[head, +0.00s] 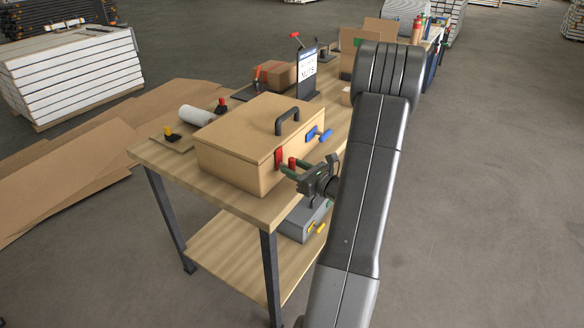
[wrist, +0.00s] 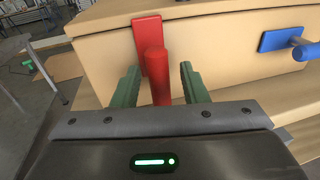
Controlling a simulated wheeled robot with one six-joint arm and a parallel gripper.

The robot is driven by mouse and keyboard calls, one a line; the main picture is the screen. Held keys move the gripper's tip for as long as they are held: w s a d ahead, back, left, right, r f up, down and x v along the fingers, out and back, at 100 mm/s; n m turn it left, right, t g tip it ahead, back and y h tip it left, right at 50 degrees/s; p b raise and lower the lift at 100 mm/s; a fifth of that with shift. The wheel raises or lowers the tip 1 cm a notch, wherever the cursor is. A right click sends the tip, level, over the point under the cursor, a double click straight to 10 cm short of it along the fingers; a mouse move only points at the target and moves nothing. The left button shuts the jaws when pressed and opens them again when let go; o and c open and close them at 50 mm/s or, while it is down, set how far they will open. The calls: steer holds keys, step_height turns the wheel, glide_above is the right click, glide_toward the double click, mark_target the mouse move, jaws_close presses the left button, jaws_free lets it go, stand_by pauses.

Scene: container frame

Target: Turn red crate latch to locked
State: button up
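The tan crate (head: 240,150) stands on the wooden workbench. On its front face is the red latch, with an upright red plate (wrist: 147,32) and a thick red handle (wrist: 158,80) that points out towards the wrist camera. My gripper (head: 292,169) is at this latch, low on the crate's front. In the wrist view the green fingers of my gripper (wrist: 160,90) stand on either side of the red handle, with a gap on both sides. The gripper is open and nothing is clamped. In the head view the fingers partly hide the latch.
A blue latch (head: 318,135) sticks out from the same face, to the right of the red one. A black carry handle (head: 287,119) is on the lid. A grey box (head: 304,220) lies on the lower shelf (head: 225,250). The floor right of my arm is clear.

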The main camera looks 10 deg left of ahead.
steer(key=b+v, duration=0.1)
steer(key=v, duration=1.1)
steer(key=shift+s+d+b, duration=0.2)
steer(key=shift+d+b, duration=0.05)
steer(key=shift+b, duration=0.05)
steer(key=shift+r, duration=0.15)
steer(key=p+x, duration=0.2)
steer(key=x, duration=1.2)
steer(key=shift+s+d, duration=0.1)
steer(key=shift+d, duration=0.05)
